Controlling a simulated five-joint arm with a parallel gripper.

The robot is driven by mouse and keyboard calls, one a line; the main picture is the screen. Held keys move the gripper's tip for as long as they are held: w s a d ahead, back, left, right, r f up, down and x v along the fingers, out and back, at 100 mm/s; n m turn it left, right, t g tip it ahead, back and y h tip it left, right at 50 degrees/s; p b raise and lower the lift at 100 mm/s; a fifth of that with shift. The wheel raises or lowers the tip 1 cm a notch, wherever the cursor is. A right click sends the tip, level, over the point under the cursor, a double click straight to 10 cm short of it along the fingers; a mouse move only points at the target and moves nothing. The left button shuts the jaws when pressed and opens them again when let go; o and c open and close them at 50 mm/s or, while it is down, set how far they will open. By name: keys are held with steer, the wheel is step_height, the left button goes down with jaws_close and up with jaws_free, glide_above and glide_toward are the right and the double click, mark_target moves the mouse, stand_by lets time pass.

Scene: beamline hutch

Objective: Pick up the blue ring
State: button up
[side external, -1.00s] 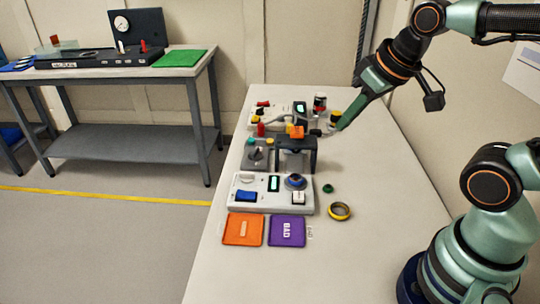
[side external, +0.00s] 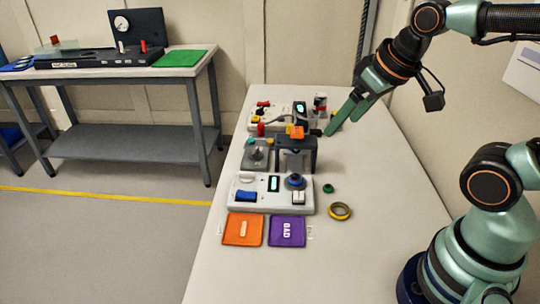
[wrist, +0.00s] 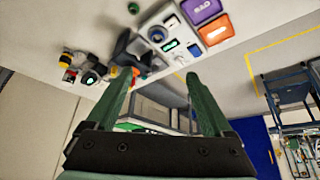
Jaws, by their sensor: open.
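A blue ring (side external: 295,181) sits around a knob on the right part of a white control panel (side external: 262,205). It also shows near the top of the wrist view (wrist: 172,21). My gripper (side external: 341,124) is open and empty. It hangs above the table, beyond the ring and to its right, near the dark bracket (side external: 298,143). In the wrist view my two open fingers (wrist: 158,76) point toward the panel area, with nothing between them in contact.
A small green ring (side external: 328,188) and a yellow roll of tape (side external: 340,212) lie right of the panel. Orange (side external: 243,230) and purple (side external: 287,231) trays lie in front. Another panel (side external: 262,117) with coloured parts stands behind. The table's right side is clear.

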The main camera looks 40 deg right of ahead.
steer(key=w+m, duration=0.1)
steer(key=m+g, duration=0.6)
steer(key=m, duration=0.5)
glide_above(296, 177)
step_height(296, 177, down, 10)
step_height(296, 177, down, 11)
steer(key=shift+f, duration=0.15)
jaws_close()
